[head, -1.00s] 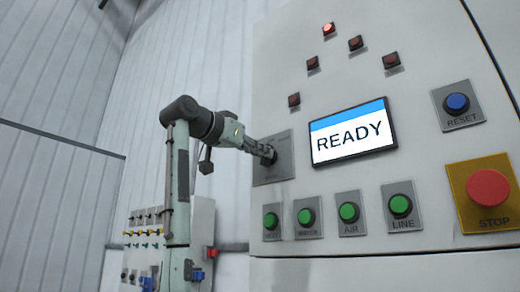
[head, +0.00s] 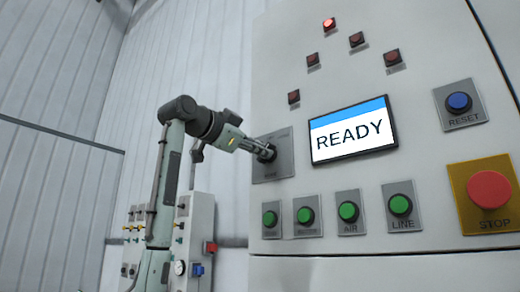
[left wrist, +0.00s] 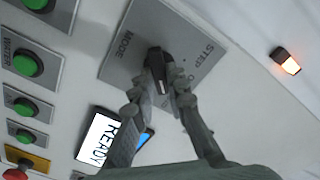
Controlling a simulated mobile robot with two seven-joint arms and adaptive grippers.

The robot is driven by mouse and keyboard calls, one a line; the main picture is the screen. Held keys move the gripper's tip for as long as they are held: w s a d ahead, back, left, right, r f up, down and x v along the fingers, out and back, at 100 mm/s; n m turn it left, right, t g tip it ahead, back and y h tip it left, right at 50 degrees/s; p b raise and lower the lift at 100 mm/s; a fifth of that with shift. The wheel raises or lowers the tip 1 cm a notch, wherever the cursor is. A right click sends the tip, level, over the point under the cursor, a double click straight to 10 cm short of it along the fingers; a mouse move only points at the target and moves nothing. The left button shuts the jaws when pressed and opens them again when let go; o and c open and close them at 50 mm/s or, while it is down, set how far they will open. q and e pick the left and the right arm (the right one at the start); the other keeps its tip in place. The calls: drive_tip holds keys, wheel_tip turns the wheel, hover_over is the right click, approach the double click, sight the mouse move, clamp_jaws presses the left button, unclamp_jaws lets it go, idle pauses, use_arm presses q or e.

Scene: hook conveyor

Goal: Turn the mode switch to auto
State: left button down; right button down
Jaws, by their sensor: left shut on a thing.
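The mode switch is a black knob (left wrist: 157,68) on a grey plate (left wrist: 145,30) marked MODE and STEP in the left wrist view. Another marking by the knob is partly covered. In the head view the plate (head: 271,172) sits left of the screen. My left gripper (left wrist: 160,92) has its two fingers on either side of the knob and is shut on it. It also reaches the switch in the head view (head: 266,152). A pale line shows on the knob, but I cannot tell which setting it points to. My right gripper is not in view.
The screen (head: 352,133) reads READY. Several green buttons, such as the LINE button (head: 400,205), run below it. A blue RESET button (head: 458,103) and a red STOP button (head: 488,190) are at the right. One red lamp (head: 329,24) is lit at the top.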

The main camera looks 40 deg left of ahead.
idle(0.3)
use_arm(q)
drive_tip(key=c, duration=1.5)
unclamp_jaws()
drive_tip(key=shift+c, duration=0.2)
drive_tip(key=shift+s, duration=0.1)
drive_tip(key=s, duration=1.2)
drive_tip(key=shift+a, duration=0.45)
